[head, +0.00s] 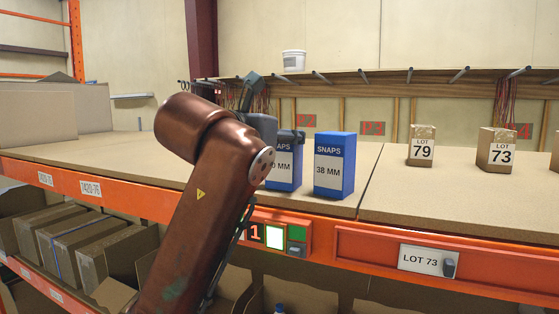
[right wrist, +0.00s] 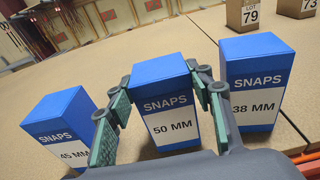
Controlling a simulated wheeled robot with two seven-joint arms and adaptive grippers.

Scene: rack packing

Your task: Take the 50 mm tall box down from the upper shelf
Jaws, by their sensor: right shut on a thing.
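The 50 mm box, blue with a white label, stands upright on the upper shelf (head: 110,158). It shows in the right wrist view (right wrist: 165,88) and, partly covered by my arm, in the head view (head: 288,180). My right gripper (right wrist: 160,112) is shut on this box, with one green-padded finger at each side. In the head view the right gripper (head: 281,134) is at the box's upper part, partly hidden behind my arm. I cannot tell any gap between the box and the shelf. My left gripper is in neither view.
A blue 38 mm box (head: 334,165) stands close to the right, and a blue 45 mm box (right wrist: 62,122) to the left. Cartons marked 79 (head: 422,148) and 73 (head: 497,152) stand farther right. An orange beam (head: 140,203) runs along the shelf front, with cardboard bins below.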

